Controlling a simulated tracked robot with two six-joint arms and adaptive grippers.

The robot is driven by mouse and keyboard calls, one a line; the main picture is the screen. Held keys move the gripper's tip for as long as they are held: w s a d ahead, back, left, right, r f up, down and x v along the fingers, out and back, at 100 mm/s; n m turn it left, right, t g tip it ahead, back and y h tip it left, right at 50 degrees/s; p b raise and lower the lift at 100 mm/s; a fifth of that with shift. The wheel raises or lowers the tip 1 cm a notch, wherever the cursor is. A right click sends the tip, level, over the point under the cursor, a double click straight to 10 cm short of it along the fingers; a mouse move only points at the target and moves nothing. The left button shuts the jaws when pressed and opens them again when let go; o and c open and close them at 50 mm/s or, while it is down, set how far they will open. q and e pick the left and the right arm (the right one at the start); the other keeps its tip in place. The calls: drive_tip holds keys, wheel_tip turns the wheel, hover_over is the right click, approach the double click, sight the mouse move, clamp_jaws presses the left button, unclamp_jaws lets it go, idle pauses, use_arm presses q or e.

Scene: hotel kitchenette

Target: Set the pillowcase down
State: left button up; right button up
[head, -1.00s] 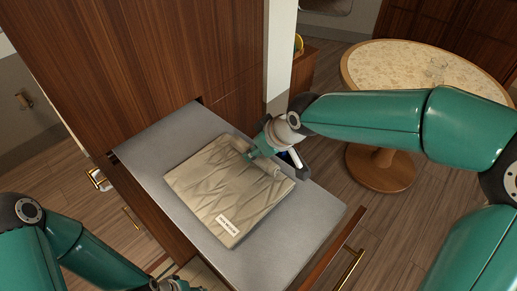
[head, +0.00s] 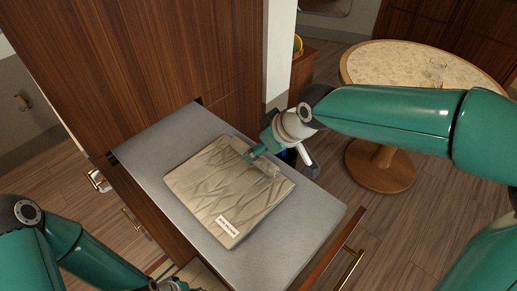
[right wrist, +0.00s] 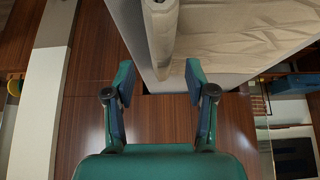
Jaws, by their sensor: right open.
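The beige pillowcase (head: 225,190) lies folded and wrinkled on a grey top (head: 185,130), with a white label near its front corner. Its far right edge has a raised, rolled fold, which also shows in the right wrist view (right wrist: 162,30). My right gripper (head: 252,156) is at that edge. In the right wrist view its two fingers (right wrist: 158,82) are apart with nothing between them, and the rolled fold is just beyond the tips. My left arm comes in at the lower left; its fingers are cut off by the bottom edge.
A tall wooden cabinet (head: 165,60) stands behind the grey top. An open drawer front with a brass handle (head: 348,268) is at the front right. A round table (head: 400,65) with glasses stands at the back right. Bare grey top surrounds the pillowcase.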

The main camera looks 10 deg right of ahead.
drive_tip(key=v, duration=0.8)
drive_tip(key=shift+s+r, duration=0.15)
drive_tip(key=shift+r, duration=0.2)
drive_tip(key=shift+s+d, duration=0.1)
